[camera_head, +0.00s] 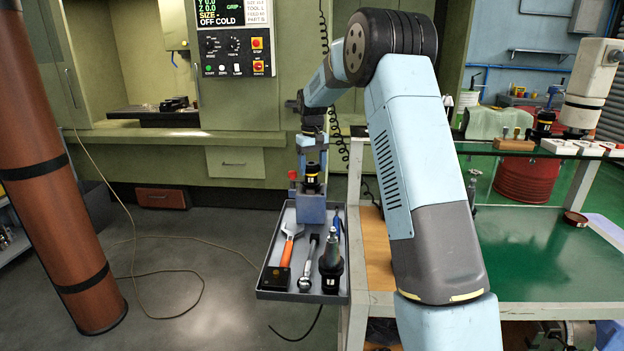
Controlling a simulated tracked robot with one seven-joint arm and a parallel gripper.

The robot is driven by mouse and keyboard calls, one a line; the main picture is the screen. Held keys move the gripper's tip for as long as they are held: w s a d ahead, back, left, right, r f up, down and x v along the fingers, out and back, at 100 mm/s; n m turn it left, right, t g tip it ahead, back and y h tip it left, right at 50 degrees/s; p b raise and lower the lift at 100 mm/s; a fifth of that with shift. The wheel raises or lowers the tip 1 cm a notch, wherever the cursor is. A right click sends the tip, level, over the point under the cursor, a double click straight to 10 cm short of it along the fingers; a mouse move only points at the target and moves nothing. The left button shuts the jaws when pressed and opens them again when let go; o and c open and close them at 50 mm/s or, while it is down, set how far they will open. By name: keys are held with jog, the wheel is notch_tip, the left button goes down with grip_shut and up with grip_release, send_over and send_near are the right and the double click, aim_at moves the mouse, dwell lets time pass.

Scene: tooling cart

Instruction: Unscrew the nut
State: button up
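A tray (266,272) with a dark rim hangs at the side of the cart (359,245). At its back stands a blue block (312,211) with a red-topped lever at its left. A black tool holder with a yellow band (311,181) sits upright in the block. My gripper (311,160) points down directly over this holder, very near its top. The nut cannot be made out separately; the holder's top is small and partly hidden by my gripper. I cannot tell whether the fingers touch it or how far apart they are.
In the tray lie an orange-handled wrench (290,246), a ratchet (308,263), a black block (275,278) and another upright tool holder (331,263). The machine's control panel (235,45) is behind. My arm covers part of the cart's green top (545,250).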

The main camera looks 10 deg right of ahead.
jog(key=c, duration=1)
jog(key=n, duration=0.3)
jog(key=shift+d+n, duration=0.15)
jog(key=shift+n, duration=1.35)
jog(key=n, duration=0.3)
jog(key=shift+w, duration=0.1)
jog(key=n, duration=0.3)
